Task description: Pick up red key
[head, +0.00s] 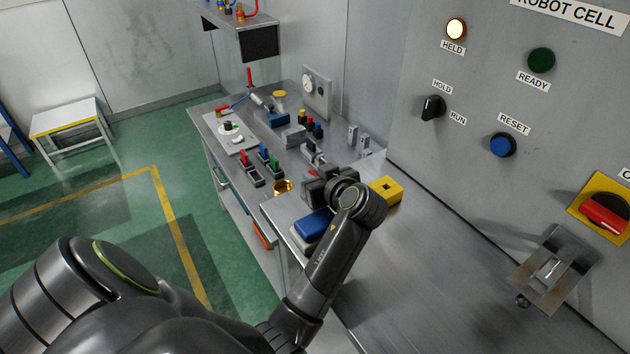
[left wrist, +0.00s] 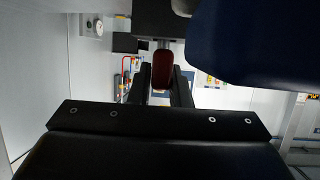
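The red key's handle (left wrist: 162,70) shows in the left wrist view between the fingers of my left gripper (left wrist: 162,80). A short grey shaft joins it to a black block (left wrist: 165,22) beyond. The fingers lie close along both sides of the handle. I cannot tell whether they press on it. In the head view my left gripper (head: 318,186) is over the bench, past the end of my left arm, and mostly hidden by the wrist. The key cannot be made out clearly there. My right gripper is not in view.
A blue-topped block (head: 314,223) lies close to my left wrist; its dark blue side (left wrist: 255,45) fills the wrist view's upper right. A yellow box (head: 386,190) stands right of the gripper. Small fixtures crowd the far bench (head: 215,121). The near right bench top is clear, beside a control panel (head: 480,90).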

